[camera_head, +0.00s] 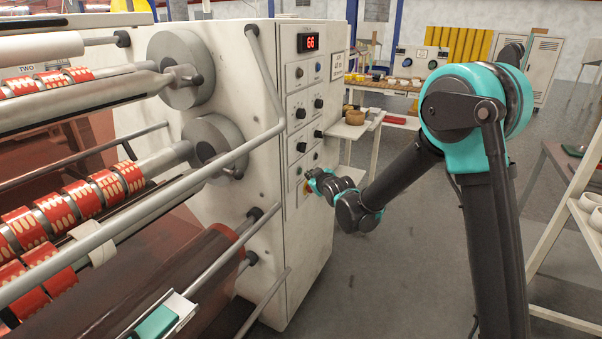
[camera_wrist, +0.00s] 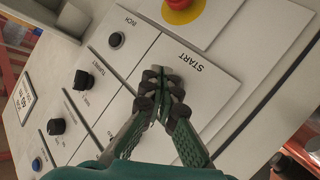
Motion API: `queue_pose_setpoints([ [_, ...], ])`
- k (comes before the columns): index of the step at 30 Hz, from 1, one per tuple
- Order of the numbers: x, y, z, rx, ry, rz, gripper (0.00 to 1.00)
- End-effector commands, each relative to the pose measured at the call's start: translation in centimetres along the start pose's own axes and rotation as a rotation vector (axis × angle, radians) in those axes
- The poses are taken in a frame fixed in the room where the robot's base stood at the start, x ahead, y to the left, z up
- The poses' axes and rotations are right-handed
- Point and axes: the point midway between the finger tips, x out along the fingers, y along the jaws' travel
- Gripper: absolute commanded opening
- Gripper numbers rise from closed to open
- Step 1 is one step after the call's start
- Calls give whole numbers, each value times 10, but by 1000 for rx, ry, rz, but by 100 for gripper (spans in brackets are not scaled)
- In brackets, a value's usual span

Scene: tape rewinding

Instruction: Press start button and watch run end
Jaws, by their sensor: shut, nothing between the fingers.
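The machine's control panel (camera_wrist: 120,68) fills much of the wrist view, turned at a slant. Its START plate (camera_wrist: 205,82) lies behind my fingertips. The start button itself is hidden by the fingers, and I cannot tell whether they touch it. My gripper (camera_wrist: 162,88) is shut and empty, its dark fingertips close together at the START plate. In the head view my gripper (camera_head: 312,178) is at the lower part of the white cabinet's panel. A red digital display (camera_head: 308,42) on the cabinet reads 66.
A red emergency stop on a yellow disc (camera_wrist: 182,8) sits near the START plate. Black knobs (camera_wrist: 83,80) and an INCH button (camera_wrist: 116,40) are on the same panel. Rolls of red tape (camera_head: 75,200) and steel bars are at left. Shelves stand at right.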

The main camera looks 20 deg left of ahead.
Motion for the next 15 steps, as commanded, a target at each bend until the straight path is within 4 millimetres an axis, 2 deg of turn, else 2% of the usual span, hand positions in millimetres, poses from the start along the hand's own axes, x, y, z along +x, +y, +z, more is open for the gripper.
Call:
queue_pose_setpoints([
  [15, 6, -5, -5, -1, 0, 0, 0],
])
